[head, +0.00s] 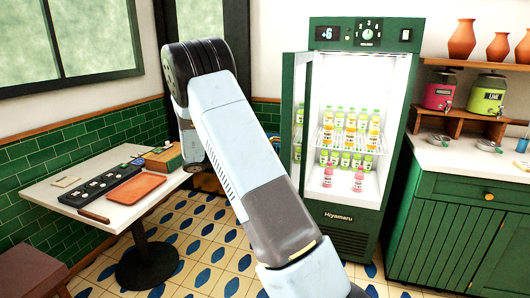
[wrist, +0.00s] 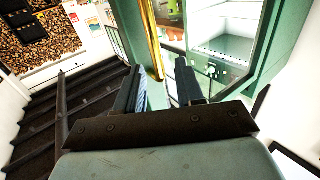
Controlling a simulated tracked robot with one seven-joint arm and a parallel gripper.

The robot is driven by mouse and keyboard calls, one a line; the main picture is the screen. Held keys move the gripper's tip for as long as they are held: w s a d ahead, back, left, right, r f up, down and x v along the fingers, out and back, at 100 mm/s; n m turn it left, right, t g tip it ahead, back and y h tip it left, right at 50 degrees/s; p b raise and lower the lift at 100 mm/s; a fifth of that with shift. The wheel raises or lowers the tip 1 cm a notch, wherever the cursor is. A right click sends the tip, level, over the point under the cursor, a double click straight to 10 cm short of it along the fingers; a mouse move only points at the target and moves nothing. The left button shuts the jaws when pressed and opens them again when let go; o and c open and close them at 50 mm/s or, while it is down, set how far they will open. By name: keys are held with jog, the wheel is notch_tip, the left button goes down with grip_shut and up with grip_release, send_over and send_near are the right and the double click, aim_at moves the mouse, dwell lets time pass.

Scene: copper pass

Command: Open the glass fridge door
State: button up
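The fridge (head: 365,220) stands at centre right in the head view. Its glass door (head: 304,115) is hinged at the left and stands swung outward, so the lit shelves of bottles show directly. I cannot tell whether a finger touches the handle. Door glass also shows at the right.
A white table (head: 50,190) with an orange tray (head: 137,187) and a dark box stands at the left. A green counter (head: 450,215) with drink dispensers is at the right. Patterned tile floor (head: 200,240) shows between the table and my arm.

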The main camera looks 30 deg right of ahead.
jog(key=v, duration=0.7)
dwell(0.3)
